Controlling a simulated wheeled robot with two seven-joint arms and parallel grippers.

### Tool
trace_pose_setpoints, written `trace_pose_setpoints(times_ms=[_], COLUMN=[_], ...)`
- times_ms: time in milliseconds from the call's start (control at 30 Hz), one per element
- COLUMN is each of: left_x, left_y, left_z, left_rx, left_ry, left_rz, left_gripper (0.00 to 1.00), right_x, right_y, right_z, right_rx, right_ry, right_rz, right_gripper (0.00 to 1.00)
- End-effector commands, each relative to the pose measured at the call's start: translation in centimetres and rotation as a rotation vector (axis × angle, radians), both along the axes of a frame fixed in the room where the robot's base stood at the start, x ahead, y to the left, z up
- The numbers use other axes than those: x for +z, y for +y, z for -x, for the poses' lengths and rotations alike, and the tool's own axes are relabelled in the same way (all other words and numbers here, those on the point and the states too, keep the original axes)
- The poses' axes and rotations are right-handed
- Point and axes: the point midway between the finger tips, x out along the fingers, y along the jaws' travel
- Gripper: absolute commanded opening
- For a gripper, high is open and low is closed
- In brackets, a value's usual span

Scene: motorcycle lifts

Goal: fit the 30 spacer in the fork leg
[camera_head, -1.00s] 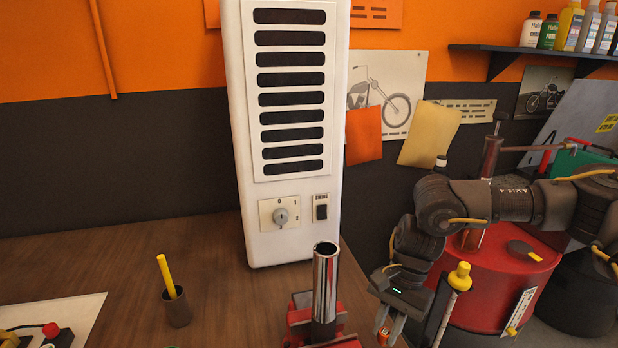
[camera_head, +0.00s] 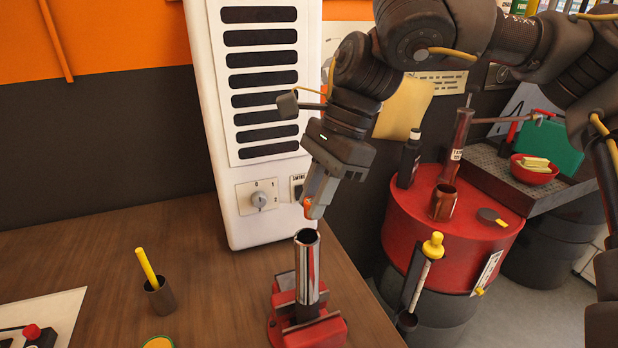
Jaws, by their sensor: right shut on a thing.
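The fork leg (camera_head: 307,270) is a shiny chrome tube with an open top. It stands upright, clamped in a red vise (camera_head: 307,328) on the wooden bench. My right gripper (camera_head: 312,208) points down just above the tube's mouth, apart from it. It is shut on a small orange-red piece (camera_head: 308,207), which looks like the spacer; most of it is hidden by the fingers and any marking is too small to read. My left gripper is not in view.
A white heater tower (camera_head: 262,110) stands close behind the tube. A cup (camera_head: 160,297) with a yellow stick stands on the bench at left. A red drum (camera_head: 450,225) holding a bottle and a brown mug is at right. Bare bench lies between cup and vise.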

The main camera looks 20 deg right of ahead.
Motion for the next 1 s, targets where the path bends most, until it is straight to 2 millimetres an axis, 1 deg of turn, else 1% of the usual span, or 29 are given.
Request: trace_pose_setpoints(times_ms=[200,300,400,533,733,867,1000], left_x=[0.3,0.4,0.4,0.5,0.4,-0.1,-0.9], left_y=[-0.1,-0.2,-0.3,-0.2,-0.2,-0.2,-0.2], left_z=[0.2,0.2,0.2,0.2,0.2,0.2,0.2], left_rx=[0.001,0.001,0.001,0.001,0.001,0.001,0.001], left_ry=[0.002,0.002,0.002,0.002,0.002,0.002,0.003], left_rz=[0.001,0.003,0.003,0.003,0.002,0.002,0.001], left_gripper=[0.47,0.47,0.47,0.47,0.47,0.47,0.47], right_x=[2.3,3.0,3.5,3.8,3.7,3.3,2.4], right_y=[1.2,1.6,1.9,2.0,2.0,2.0,2.0], right_z=[2.0,2.7,3.2,3.5,3.6,3.6,3.6], right_rx=[-0.324,-0.451,-0.538,-0.597,-0.609,-0.608,-0.608], right_ry=[-0.008,-0.008,-0.006,-0.003,-0.002,-0.002,-0.002], right_rz=[-0.001,-0.001,-0.001,-0.001,-0.002,-0.002,-0.002], right_gripper=[0.0,0.0,0.0,0.0,0.0,0.0,0.0])
